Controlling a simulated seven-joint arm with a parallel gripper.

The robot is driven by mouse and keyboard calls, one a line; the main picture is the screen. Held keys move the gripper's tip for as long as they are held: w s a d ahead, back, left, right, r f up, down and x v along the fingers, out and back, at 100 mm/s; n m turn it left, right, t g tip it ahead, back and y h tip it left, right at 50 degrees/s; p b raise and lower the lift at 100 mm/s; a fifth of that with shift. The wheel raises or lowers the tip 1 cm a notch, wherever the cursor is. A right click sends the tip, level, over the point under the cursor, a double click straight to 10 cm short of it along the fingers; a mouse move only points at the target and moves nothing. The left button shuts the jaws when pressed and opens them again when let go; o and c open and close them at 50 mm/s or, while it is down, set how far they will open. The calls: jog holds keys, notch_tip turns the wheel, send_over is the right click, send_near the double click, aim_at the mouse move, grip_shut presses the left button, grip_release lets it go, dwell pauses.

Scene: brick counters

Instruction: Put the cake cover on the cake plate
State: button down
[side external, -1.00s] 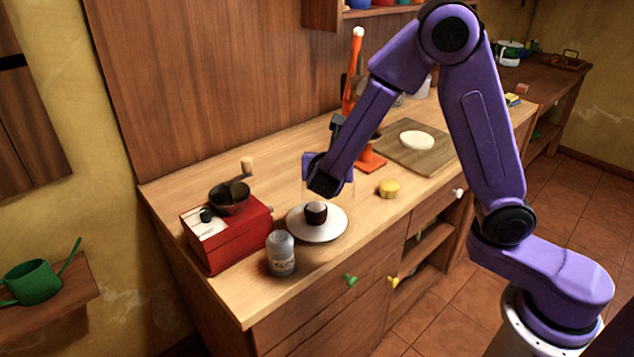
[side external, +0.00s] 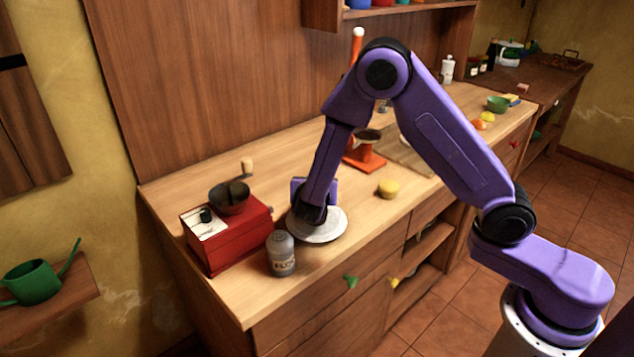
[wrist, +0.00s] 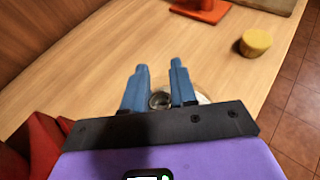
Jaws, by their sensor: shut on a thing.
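The white cake plate (side external: 328,230) is on the wooden counter, between the red box and the yellow round item. My gripper (side external: 312,218) is low over the plate, and my arm hides the small dark cake seen there earlier. In the wrist view my gripper (wrist: 160,68) has its blue fingers either side of the round knob of the clear cake cover (wrist: 160,99), shut on it. The cover is see-through and hardly shows in the side view. I cannot tell whether its rim touches the plate. A white bit of the plate (wrist: 203,98) shows right of the fingers.
A red grinder box (side external: 228,238) with a dark bowl and crank is close left of the plate. A grey jar (side external: 281,255) stands in front. A yellow round item (side external: 388,189) and an orange stand (side external: 366,158) are to the right. Counter behind the plate is clear.

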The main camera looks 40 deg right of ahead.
jog(key=c, duration=0.9)
grip_release()
jog(key=shift+f, duration=0.15)
jog(key=shift+s+a+r, duration=0.15)
jog(key=shift+a+r, duration=0.05)
jog(key=shift+r, duration=0.05)
jog(key=v, duration=1.1)
jog(key=shift+s, duration=0.25)
jog(key=s+d+r+m+g+y, duration=0.1)
jog(key=s+d+m+g+y, duration=0.1)
jog(key=s, duration=0.7)
jog(key=s+d+r+m+g+y, duration=0.1)
jog(key=s+d+m+g+y, duration=0.2)
jog(key=s+m, duration=0.4)
jog(key=s+d+r+m+g+y, duration=0.1)
jog(key=s+m+g+y, duration=0.3)
jog(key=s, duration=0.7)
jog(key=shift+s+d+m+y, duration=0.4)
jog(key=shift+d+m+y, duration=0.1)
jog(key=shift+d+y, duration=0.25)
